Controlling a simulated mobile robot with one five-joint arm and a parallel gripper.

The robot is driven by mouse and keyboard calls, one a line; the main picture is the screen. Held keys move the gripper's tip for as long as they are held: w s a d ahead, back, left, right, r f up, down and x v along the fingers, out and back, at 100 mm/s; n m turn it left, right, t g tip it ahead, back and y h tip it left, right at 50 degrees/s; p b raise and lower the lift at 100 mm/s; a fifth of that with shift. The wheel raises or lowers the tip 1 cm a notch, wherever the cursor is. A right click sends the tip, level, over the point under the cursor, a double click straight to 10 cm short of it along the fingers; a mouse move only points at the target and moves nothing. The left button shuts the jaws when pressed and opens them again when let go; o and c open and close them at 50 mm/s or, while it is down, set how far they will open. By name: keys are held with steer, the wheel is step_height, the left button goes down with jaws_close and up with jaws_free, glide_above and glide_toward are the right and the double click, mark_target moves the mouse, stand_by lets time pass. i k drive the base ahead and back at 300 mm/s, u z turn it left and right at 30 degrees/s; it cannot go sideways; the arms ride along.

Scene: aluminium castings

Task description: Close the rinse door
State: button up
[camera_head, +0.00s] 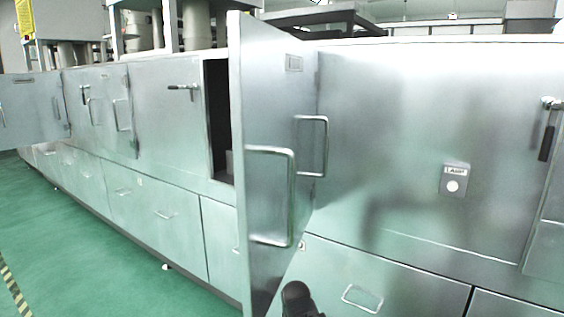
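A tall steel door (273,110) stands swung open toward me in the middle of the head view. Its free edge is at the left and its hinge side is at the right, against the cabinet. A large bar handle (270,240) is on its face; a second, similar handle shape shows to the right. I see no label naming it as the rinse door. A dark opening (219,120) shows behind it on the left. A dark rounded part at the bottom edge, below the door, seems to be my gripper (299,300); its fingers cannot be made out.
A long steel cabinet line (420,130) runs across the view, with drawers below. A lamp switch (454,180) is on the right panel. Another door (30,108) stands open at far left. The green floor (70,245) is clear at lower left.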

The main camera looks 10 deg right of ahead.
mark_target(274, 74)
steer(key=i, duration=0.5)
steer(key=u, duration=0.65)
steer(key=k, duration=2.3)
steer(key=u, duration=0.95)
steer(key=i, duration=1)
steer(key=z, duration=0.05)
